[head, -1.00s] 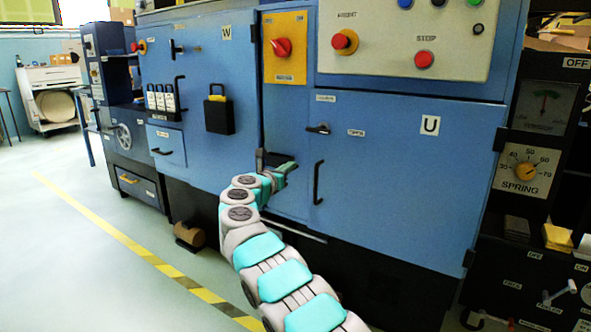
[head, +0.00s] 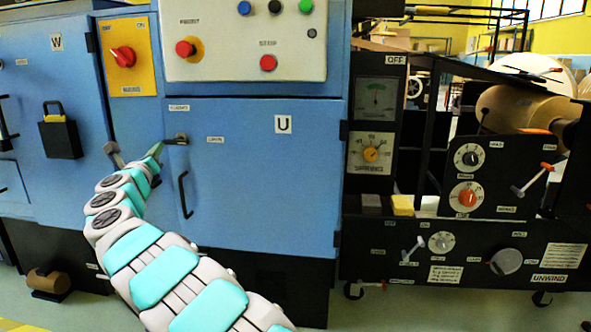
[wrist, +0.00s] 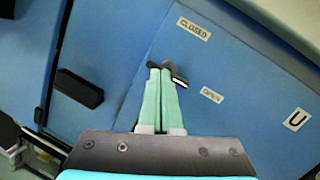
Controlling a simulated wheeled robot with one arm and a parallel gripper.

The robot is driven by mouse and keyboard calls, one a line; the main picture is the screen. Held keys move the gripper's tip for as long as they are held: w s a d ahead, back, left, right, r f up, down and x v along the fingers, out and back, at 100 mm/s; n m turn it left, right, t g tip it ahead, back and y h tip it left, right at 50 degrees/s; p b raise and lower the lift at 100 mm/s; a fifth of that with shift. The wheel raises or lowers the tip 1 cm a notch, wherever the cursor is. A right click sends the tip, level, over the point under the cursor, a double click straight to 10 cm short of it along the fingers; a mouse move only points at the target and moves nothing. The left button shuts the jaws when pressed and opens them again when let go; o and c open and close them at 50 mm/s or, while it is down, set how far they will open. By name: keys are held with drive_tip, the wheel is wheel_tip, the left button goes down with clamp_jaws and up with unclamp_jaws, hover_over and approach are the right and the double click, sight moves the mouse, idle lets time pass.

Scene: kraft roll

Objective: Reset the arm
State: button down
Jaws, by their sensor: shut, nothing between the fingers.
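My arm reaches up from the bottom of the head view to the blue door marked U. My gripper (head: 157,150) is shut and empty, its two teal fingers side by side in the wrist view (wrist: 160,72). The fingertips are at the small dark latch handle (head: 178,139) of door U, which also shows in the wrist view (wrist: 176,76). I cannot tell whether they touch it. Labels reading CLOSED (wrist: 194,29) and OPEN (wrist: 211,94) sit near the latch. Door U (head: 260,180) looks shut.
A black vertical door handle (head: 184,195) is just below the gripper. A red rotary switch (head: 123,57) and a push-button panel (head: 245,45) are above. The black unwind unit (head: 460,245) with knobs and a kraft roll (head: 525,108) stands at right. A small brown roll (head: 48,283) lies low at left.

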drive_tip(key=w+d+r+n+g+y+p, duration=0.15)
drive_tip(key=d+r+n+y, duration=0.25)
drive_tip(key=d+r+n, duration=0.55)
drive_tip(key=s+d+f+n+g+h+p, duration=0.15)
drive_tip(key=s+d+f+n+g, duration=0.4)
drive_tip(key=d, duration=0.55)
drive_tip(key=s+d+f+n+g+p, duration=0.25)
drive_tip(key=s+d+f+n, duration=0.5)
drive_tip(key=d, duration=0.45)
drive_tip(key=s+d+f+n+g+h+p, duration=0.1)
drive_tip(key=s+d+f+g, duration=0.3)
drive_tip(key=s, duration=1)
drive_tip(key=s+d+f+n+g+h+p, duration=0.1)
drive_tip(key=s+d+f+n+g, duration=0.3)
drive_tip(key=s+d, duration=0.5)
drive_tip(key=s+d+f+n+g+h, duration=0.2)
drive_tip(key=s+d+f+g, duration=0.2)
drive_tip(key=s, duration=1.6)
drive_tip(key=d+f, duration=0.3)
drive_tip(key=f, duration=0.1)
drive_tip(key=shift+d+p, duration=0.35)
drive_tip(key=shift+p, duration=0.05)
drive_tip(key=shift+n+h, duration=0.25)
